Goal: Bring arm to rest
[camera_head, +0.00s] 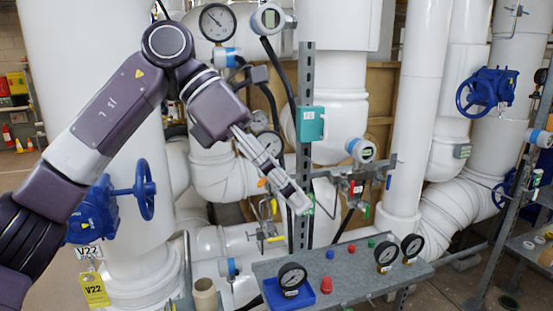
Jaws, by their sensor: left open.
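My left arm (105,115) comes in from the left, rises to an elbow joint and bends down to the right. My left gripper (301,206) is at its end, pointing down and to the right. It is open, with no object seen between its fingers. It hangs in front of the white pipes and the upright metal post, above the back left part of the grey table (345,288). My right arm and gripper do not show in this view.
On the table stand a gauge in a blue tray (292,279), a red knob (326,285) and two more gauges (387,254). Blue valve wheels (145,189) are at left and upper right. A metal post (306,85) with a teal box (310,124) stands close behind the gripper.

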